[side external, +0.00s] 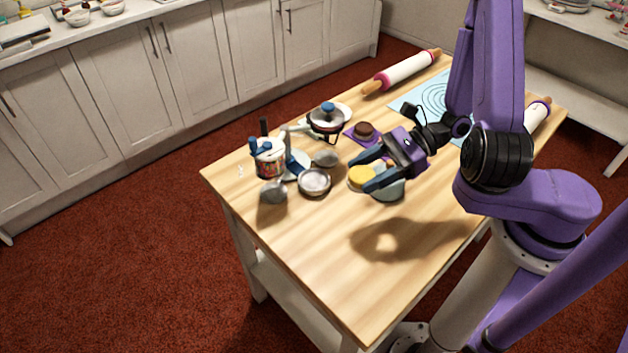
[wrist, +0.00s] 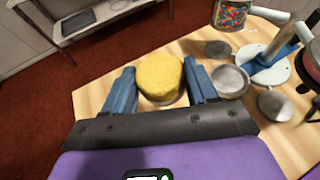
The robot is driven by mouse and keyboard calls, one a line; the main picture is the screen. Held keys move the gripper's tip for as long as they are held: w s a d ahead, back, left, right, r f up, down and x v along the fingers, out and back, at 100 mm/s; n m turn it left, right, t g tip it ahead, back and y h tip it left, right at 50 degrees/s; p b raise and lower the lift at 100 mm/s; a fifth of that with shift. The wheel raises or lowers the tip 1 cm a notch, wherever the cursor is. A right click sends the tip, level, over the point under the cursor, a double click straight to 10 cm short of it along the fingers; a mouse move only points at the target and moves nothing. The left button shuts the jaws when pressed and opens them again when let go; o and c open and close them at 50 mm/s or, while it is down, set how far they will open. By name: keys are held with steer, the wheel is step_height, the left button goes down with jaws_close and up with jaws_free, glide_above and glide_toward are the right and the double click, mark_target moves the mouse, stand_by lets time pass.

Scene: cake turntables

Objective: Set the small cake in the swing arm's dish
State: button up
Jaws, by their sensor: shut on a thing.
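The small cake, a yellow round (side external: 361,176), is between the blue fingers of my gripper (side external: 370,170), which is shut on it. In the wrist view, the cake (wrist: 160,75) sits between the two fingertips (wrist: 161,88). The nearest pale-rimmed dish (side external: 314,182) also shows in the wrist view (wrist: 231,81), right of the cake. I cannot tell for sure which dish is on the swing arm.
A tub of colourful sprinkles (side external: 270,160) stands at the left. A brown cake (side external: 364,130) on a purple mat and a dark-topped stand (side external: 326,120) are behind. The table's front is clear.

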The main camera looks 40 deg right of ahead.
steer(key=shift+f, duration=1.15)
glide_above(320, 180)
steer(key=s, duration=0.3)
steer(key=shift+w+f, duration=0.2)
steer(key=shift+f, duration=2.7)
steer(key=shift+w+f, duration=0.9)
steer(key=shift+w, duration=0.25)
steer(key=shift+w+f, duration=0.2)
steer(key=shift+f, duration=0.15)
steer(key=o, duration=1.3)
